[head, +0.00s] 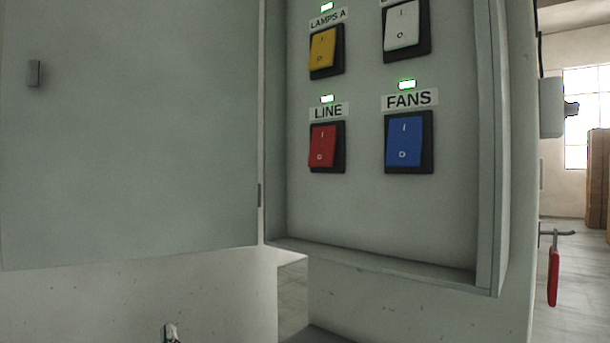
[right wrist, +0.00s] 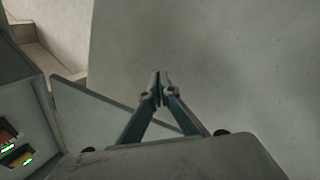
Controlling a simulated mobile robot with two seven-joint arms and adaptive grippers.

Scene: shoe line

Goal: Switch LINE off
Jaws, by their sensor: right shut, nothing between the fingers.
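The red LINE rocker switch (head: 323,146) sits in the lower left of the panel in the head view. It is marked I above O, and the small lamp above its label (head: 327,99) is lit green. I cannot tell which half of the rocker is pressed in. My right gripper (head: 170,333) shows only as a tip at the bottom edge, below and left of the panel and apart from it. In the right wrist view this gripper (right wrist: 158,89) is shut and empty, its fingertips together. My left gripper is not in view.
A yellow LAMPS A switch (head: 323,48) is above LINE, a blue FANS switch (head: 404,140) to its right, and a white switch (head: 402,25) above FANS. The cabinet door (head: 140,140) stands open at left. The cabinet's raised rim (head: 370,262) surrounds the panel.

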